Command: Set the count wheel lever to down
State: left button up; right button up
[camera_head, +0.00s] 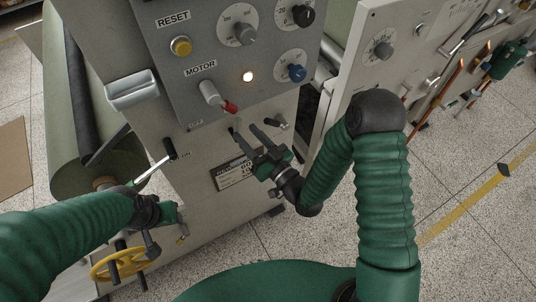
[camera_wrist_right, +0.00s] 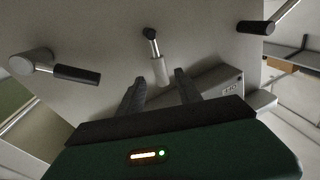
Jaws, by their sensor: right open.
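My right gripper (camera_head: 245,130) is open in front of the grey machine panel, below the motor switch. In the right wrist view its two dark fingers (camera_wrist_right: 160,88) stand apart. A short lever (camera_wrist_right: 152,42) with a black tip and pale round base shows ahead of the gap between them; I cannot tell whether they touch it. No label naming the count wheel lever is readable. A small lever (camera_head: 277,123) stands right of the right gripper. My left gripper (camera_head: 167,213) is low at the left, near a yellow handwheel (camera_head: 123,262); its fingers are unclear.
The motor switch (camera_head: 215,97) has a red tip. A black-handled lever (camera_wrist_right: 75,74) lies left in the wrist view, another (camera_wrist_right: 257,27) upper right. A nameplate (camera_head: 235,169) sits below the fingers.

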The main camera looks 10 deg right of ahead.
jog(key=p+v, duration=0.2)
jog(key=v, duration=0.9)
jog(key=shift+s+d+p, duration=0.2)
jog(key=shift+d+p, duration=0.1)
jog(key=shift+p, duration=0.1)
jog(key=shift+a, duration=0.1)
